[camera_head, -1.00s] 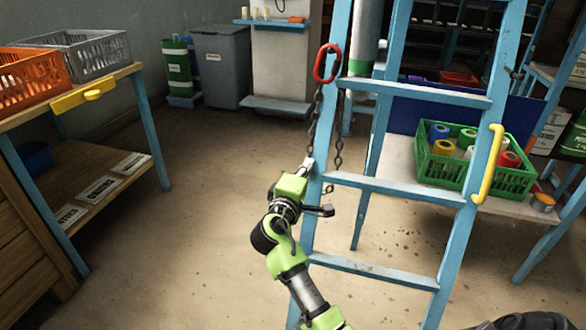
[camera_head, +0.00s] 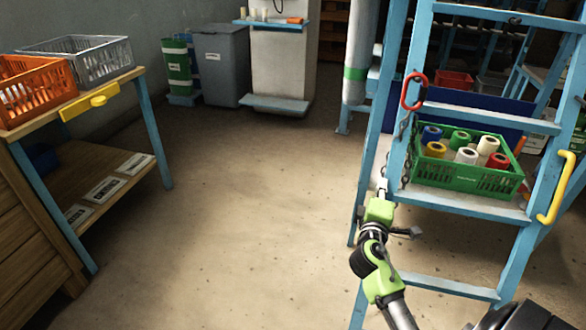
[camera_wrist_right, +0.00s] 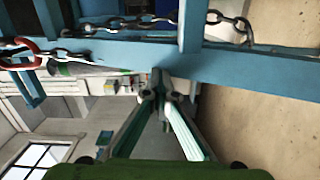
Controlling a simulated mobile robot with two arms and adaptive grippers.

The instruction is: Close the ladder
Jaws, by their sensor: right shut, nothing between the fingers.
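The blue ladder (camera_head: 408,150) stands at the right of the head view, its left rail close to a slanted blue leg behind it. A red carabiner (camera_head: 413,92) hangs at its left rail with a dark chain (camera_head: 404,165) below; the carabiner (camera_wrist_right: 20,53) and chain (camera_wrist_right: 150,22) also show in the wrist view. A yellow handle (camera_head: 556,188) is on the right rail. My right gripper (camera_head: 382,185) is at the left rail, below the carabiner. In the wrist view its fingers (camera_wrist_right: 160,85) are together and empty, near the rail; contact is unclear. My left gripper is not in view.
A green crate (camera_head: 466,182) of coloured rolls sits on a shelf seen through the ladder. A wooden workbench with an orange crate (camera_head: 33,90) and a grey crate (camera_head: 85,58) stands at the left. Grey and green bins stand at the back. The middle floor (camera_head: 230,210) is clear.

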